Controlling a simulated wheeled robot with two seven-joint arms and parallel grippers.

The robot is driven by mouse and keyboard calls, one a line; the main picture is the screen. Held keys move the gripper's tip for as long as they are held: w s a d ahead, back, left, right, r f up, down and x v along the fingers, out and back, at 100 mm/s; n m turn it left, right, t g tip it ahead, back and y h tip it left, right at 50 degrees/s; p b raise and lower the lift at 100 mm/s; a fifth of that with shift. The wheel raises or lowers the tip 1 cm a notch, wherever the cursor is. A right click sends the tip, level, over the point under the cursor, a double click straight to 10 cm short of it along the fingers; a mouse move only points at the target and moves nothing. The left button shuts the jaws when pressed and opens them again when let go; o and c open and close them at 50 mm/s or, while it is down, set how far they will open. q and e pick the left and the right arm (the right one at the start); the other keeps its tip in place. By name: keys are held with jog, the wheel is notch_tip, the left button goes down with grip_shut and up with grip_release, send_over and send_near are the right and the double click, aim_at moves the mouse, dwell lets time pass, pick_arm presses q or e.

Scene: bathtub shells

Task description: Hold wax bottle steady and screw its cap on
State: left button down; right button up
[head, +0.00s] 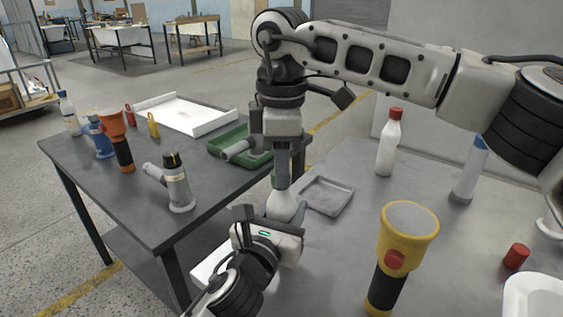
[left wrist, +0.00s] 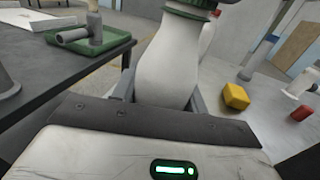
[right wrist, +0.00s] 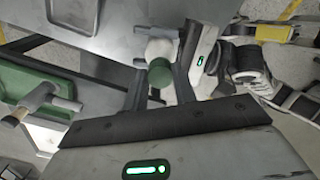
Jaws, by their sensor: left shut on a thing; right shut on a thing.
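The wax bottle (head: 284,206) is white and stands upright in my left gripper (head: 278,220), which is shut on its body. It fills the middle of the left wrist view (left wrist: 168,68). The green cap (right wrist: 159,74) sits at the top of the bottle, between the fingers of my right gripper (head: 281,180). The right gripper comes down from above and is shut on the cap. A green rim also shows at the neck in the left wrist view (left wrist: 188,11). I cannot tell how tightly the cap sits.
A grey tray (head: 345,203) lies close beside the bottle. A yellow flashlight (head: 388,278), a red-capped white bottle (head: 389,145) and a red cap (head: 516,256) stand farther right.

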jog(key=shift+m, duration=1.2)
jog(key=o, duration=0.9)
jog(key=shift+o, duration=0.2)
jog(key=shift+r, duration=0.1)
jog(key=shift+r, duration=2.2)
jog(key=shift+c, duration=0.4)
